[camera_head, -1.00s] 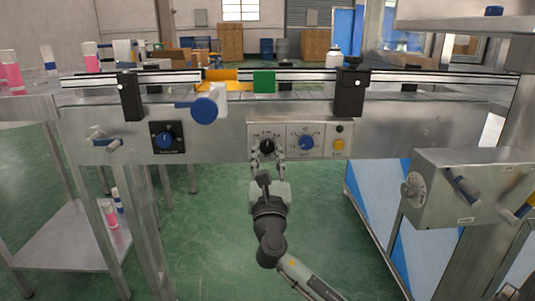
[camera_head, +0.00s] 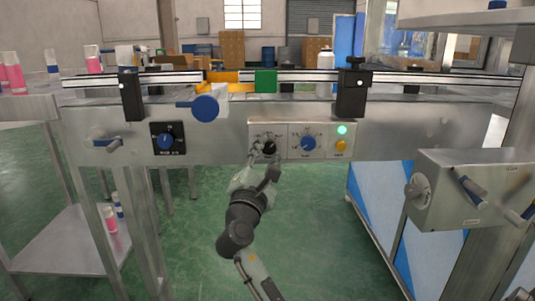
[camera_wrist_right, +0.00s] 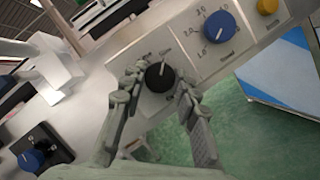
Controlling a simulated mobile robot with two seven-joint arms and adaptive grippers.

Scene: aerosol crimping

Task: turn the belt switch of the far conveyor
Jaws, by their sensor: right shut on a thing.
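The belt switch is a black knob (camera_head: 269,148) on the pale control panel (camera_head: 279,129) at the front of the far conveyor (camera_head: 400,130). In the right wrist view the knob (camera_wrist_right: 158,77) sits between the fingers, its pointer tilted. My right gripper (camera_head: 263,150) is shut on the knob, its hand tilted, and the wrist view shows its fingers (camera_wrist_right: 160,83) on both sides. Right of the knob is a blue speed dial (camera_head: 308,143). A green lamp (camera_head: 342,130) glows above a yellow button (camera_head: 341,146). My left gripper is not in view.
Another blue knob on a black plate (camera_head: 168,139) is left of the panel. A grey box with handles (camera_head: 470,190) juts out at right. A side table with pink bottles (camera_head: 14,75) stands at left. Green floor is open below the panel.

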